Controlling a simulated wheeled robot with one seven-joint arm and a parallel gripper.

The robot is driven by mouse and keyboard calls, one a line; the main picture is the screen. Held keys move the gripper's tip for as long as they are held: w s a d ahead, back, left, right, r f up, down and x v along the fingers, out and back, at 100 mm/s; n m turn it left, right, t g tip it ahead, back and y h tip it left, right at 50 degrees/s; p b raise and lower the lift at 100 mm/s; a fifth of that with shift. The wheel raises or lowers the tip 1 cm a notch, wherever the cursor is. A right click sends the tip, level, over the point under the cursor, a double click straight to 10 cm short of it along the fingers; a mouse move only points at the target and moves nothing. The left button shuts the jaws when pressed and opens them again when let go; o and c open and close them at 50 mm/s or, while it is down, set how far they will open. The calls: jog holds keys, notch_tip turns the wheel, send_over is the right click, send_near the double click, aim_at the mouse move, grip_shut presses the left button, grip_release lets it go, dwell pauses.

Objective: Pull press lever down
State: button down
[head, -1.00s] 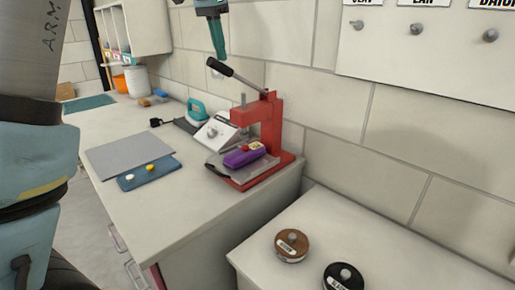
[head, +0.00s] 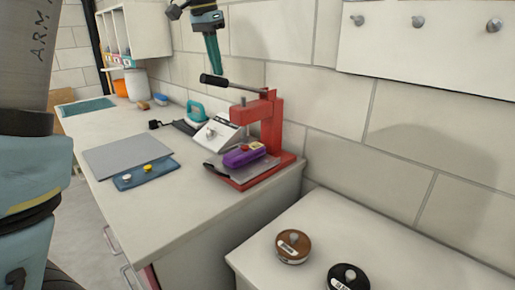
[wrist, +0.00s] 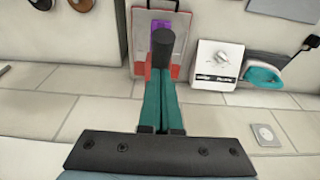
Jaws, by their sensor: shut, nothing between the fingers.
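A red lever press (head: 274,128) stands near the right end of the bench, and it shows partly in the wrist view. Its black-handled lever (head: 222,82) points left and tilts only slightly upward towards its free end. The dark lever end also shows in the wrist view (wrist: 163,40), just beyond my fingertips. A purple object (head: 240,157) lies on the press base. My gripper (head: 216,74) comes down from above, fingers shut and empty, with the tips at the top of the handle near its free end. It also shows in the wrist view (wrist: 161,82). Exact contact is hard to tell.
A white box (head: 218,133) and a teal iron (head: 196,112) stand left of the press. A grey sheet (head: 125,156) and a blue tray (head: 146,174) lie further left. The tiled wall is close behind. A lower surface at right holds brown (head: 293,247) and black (head: 347,280) round items.

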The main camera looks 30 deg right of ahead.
aim_at(214, 77)
jog(key=shift+s+a+f+b, duration=0.1)
jog(key=shift+a+f+b, duration=0.15)
jog(key=shift+f+b, duration=0.6)
jog(key=shift+s+a+f+b, duration=0.1)
jog(key=shift+a+f+b, duration=0.3)
jog(key=shift+f, duration=0.6)
jog(key=shift+d+r, duration=0.1)
jog(key=shift+d, duration=0.05)
jog(key=shift+r, duration=0.1)
notch_tip(214, 77, up, 17)
jog(key=p, duration=1.5)
